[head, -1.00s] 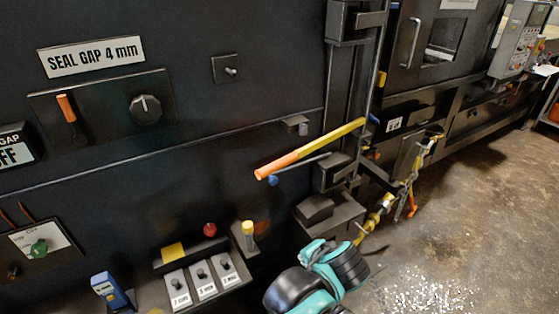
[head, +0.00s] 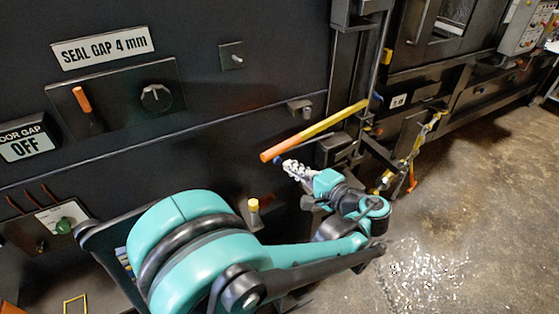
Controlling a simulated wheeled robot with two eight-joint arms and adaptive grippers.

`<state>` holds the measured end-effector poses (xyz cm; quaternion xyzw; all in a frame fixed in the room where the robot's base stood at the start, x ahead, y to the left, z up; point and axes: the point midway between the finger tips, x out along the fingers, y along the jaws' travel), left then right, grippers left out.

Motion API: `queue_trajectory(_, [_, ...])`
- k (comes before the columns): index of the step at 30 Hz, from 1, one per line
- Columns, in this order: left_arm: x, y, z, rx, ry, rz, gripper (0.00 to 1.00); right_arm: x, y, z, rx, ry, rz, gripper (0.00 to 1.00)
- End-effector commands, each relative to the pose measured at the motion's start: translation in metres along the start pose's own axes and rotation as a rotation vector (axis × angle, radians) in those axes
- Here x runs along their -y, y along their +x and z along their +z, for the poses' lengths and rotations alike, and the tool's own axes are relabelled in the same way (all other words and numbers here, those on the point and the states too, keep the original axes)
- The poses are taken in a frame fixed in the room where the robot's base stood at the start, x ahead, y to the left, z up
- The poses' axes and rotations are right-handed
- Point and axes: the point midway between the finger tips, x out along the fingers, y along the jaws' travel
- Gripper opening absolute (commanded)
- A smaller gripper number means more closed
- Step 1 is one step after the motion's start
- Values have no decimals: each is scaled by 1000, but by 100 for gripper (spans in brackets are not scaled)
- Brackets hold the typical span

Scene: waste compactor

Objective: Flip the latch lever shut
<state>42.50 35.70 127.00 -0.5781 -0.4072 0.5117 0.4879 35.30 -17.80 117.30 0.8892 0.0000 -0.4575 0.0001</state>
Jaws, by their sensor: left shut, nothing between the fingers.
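The latch lever (head: 318,131) is a long yellow bar with an orange grip end. It slants from the latch post on the right down to the left, standing out from the dark machine face. My left gripper (head: 290,167) is shut and empty. Its fingertips are just below the orange end of the lever; I cannot tell whether they touch it. A small blue knob by the lever is partly hidden behind the fingertips. My right gripper is not in view.
My left arm covers much of the lower panel. A yellow-topped post (head: 253,206) stands just above the arm. A small bracket (head: 300,107) juts out above the lever. A dial panel (head: 125,97) is at upper left. Yellow straps (head: 417,150) hang at right, beside open floor (head: 470,210).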

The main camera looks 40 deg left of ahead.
Motion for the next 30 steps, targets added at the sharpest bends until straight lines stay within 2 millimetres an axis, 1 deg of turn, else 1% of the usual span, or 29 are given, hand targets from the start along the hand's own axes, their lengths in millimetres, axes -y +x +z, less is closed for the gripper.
queue_trajectory(1, [0, 12, 1, 5, -1, 0, 0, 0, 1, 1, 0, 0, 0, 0])
queue_trajectory(3, [0, 25, 1, 4, 0, 0, 0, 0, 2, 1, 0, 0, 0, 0])
queue_trajectory(6, [0, 39, 1, 3, -1, 1, 0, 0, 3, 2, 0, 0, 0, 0])
queue_trajectory(9, [0, 49, 0, 2, 0, 1, 0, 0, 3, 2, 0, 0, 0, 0])
queue_trajectory(13, [0, 56, 0, 0, 0, 1, 0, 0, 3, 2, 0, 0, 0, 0])
queue_trajectory(23, [0, 57, 0, -1, 0, 1, 0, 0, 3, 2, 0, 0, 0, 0])
queue_trajectory(25, [0, 60, 0, 0, 0, 1, 0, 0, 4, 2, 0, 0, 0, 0])
queue_trajectory(28, [3, 75, 1, 4, 0, 2, 0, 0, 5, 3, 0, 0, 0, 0])
queue_trajectory(30, [6, 92, 2, 7, -1, 2, 0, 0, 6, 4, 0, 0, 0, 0])
